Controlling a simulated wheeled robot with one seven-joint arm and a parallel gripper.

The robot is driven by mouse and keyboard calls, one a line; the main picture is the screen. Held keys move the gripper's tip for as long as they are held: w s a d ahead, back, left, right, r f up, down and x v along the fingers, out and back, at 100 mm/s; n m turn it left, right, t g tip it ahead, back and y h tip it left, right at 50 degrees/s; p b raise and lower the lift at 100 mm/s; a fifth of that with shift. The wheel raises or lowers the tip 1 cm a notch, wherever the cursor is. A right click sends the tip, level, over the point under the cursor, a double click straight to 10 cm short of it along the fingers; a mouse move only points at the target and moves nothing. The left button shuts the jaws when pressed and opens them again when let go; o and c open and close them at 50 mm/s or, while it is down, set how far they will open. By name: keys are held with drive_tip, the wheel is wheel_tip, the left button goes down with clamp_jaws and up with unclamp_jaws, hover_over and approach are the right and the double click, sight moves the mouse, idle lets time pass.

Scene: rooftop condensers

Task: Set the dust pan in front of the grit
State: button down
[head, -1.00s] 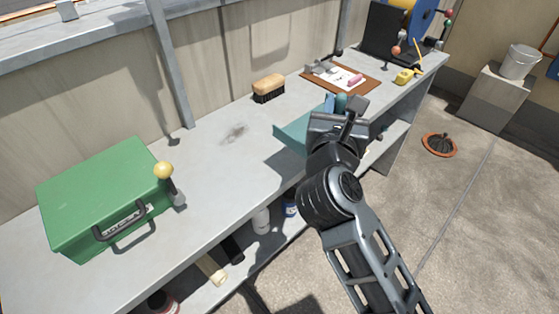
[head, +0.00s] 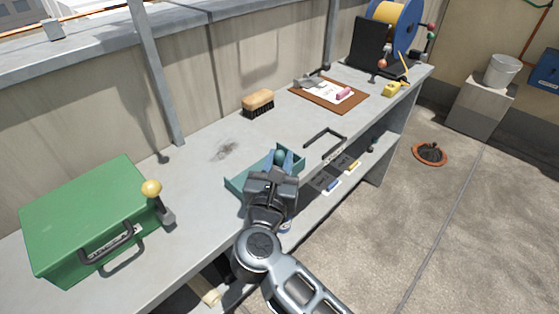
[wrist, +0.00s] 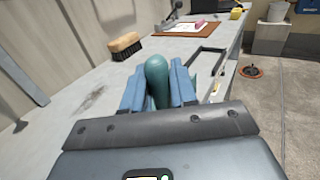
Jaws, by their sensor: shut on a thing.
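The teal dust pan (head: 237,184) is at the bench's front edge, partly hidden behind my gripper. My gripper (head: 282,160) is shut on the pan's rounded teal handle. In the wrist view the handle (wrist: 157,80) stands between the blue finger pads of my gripper (wrist: 158,88). The grit (head: 224,149) is a dark smudge on the grey bench top, behind and left of the pan, with bare bench between them. It also shows in the wrist view (wrist: 92,97). I cannot tell whether the pan touches the bench.
A brush (head: 258,104) stands behind the grit. A green case (head: 88,215) and a yellow-knobbed lever (head: 152,189) are on the left. A dark handle frame (head: 325,141) lies right of the pan; a clipboard (head: 328,94) lies farther back. The bench (head: 195,180) is clear around the grit.

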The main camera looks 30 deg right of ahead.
drive_tip(key=c, duration=1.4)
unclamp_jaws()
drive_tip(key=shift+f, duration=0.15)
drive_tip(key=o, duration=0.5)
